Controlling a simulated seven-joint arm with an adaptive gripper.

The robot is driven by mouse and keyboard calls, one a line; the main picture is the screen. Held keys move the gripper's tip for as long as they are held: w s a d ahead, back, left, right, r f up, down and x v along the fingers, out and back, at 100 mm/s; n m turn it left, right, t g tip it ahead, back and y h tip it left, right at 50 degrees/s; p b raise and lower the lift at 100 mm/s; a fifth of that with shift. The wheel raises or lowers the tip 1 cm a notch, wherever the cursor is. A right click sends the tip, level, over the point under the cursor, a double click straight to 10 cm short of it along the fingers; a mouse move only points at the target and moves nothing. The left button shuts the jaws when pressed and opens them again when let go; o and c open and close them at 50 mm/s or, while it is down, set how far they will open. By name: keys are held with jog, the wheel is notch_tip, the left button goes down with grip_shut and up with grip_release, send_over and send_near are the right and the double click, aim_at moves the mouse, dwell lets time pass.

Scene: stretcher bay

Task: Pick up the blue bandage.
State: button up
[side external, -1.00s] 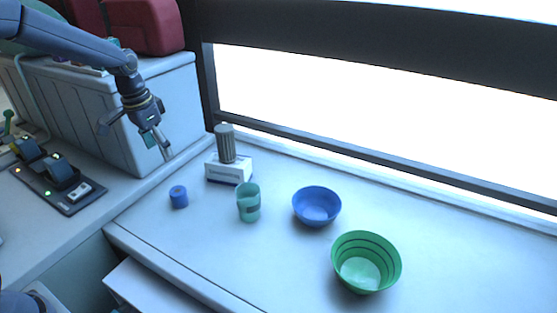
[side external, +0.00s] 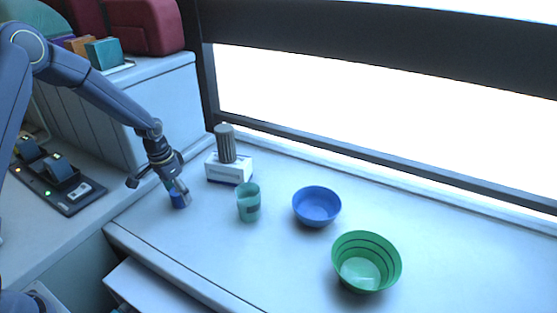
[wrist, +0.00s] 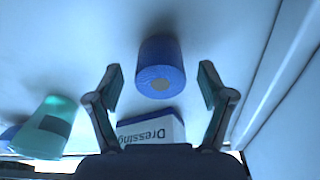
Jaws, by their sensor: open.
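The blue bandage (side external: 180,201) is a small upright roll on the white counter, near its left front part in the side view. My gripper (side external: 175,190) is just above it and hides part of it. My gripper (wrist: 161,85) is open in the wrist view, with a finger on each side and clear space between each finger and the roll.
A white dressing box (side external: 229,168) with a grey-green ribbed cylinder (side external: 226,144) on it stands behind. A teal cup (side external: 249,203) is to the right, then a blue bowl (side external: 317,207) and a green bowl (side external: 366,262). The counter's front edge is close.

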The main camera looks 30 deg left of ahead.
jog(key=shift+w+f, duration=0.1)
jog(key=shift+f, duration=0.5)
jog(key=c, duration=1.3)
jog(key=shift+o, duration=0.2)
jog(key=shift+r, duration=0.15)
